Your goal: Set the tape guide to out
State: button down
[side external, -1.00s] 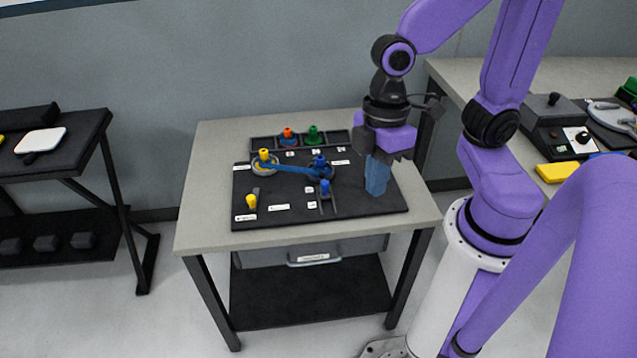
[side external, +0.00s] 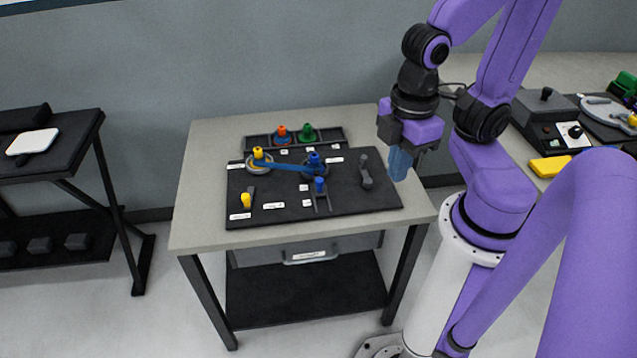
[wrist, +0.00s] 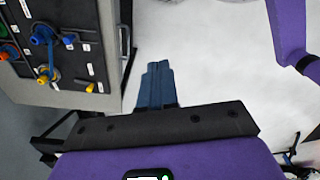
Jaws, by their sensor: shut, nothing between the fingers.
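A black board (side external: 285,213) lies on the table. A blue tape (side external: 289,166) runs from a yellow-topped spool (side external: 259,158) to a blue-topped spool (side external: 314,162). A small blue knob (side external: 320,185) stands at the upper part of a slot with two small labels on its left; it also shows in the wrist view (wrist: 68,40). A dark grey lever (side external: 365,173) stands at the board's right. I cannot tell for certain which piece is the tape guide; the labels are unreadable. My gripper (side external: 399,168) is shut and empty, right of the lever, above the board's right edge; its blue fingers fill the wrist view's middle (wrist: 157,78).
A yellow knob (side external: 246,200) stands at the board's front left. A tray (side external: 259,143) behind holds an orange-topped (side external: 281,133) and a green-topped piece (side external: 307,133). A drawer handle (side external: 308,256) juts from the table's front. Other benches stand left and right.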

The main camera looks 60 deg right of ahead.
dwell(0.3)
jog(key=c, duration=1.5)
grip_release()
jog(key=o, duration=0.5)
jog(key=shift+w+a, duration=0.15)
jog(key=shift+w, duration=0.15)
jog(key=shift+o, duration=0.3)
jog(key=w+a+f+h, duration=0.1)
jog(key=w, duration=0.8)
jog(key=shift+w+a+h, duration=0.25)
jog(key=shift+w+h, duration=0.05)
jog(key=shift+h, duration=0.1)
jog(key=m+g+h, duration=0.1)
jog(key=g+h, duration=0.1)
jog(key=g, duration=0.1)
send_near(320, 180)
jog(key=x, duration=0.8)
jog(key=shift+d+f, duration=0.1)
jog(key=shift+f, duration=0.25)
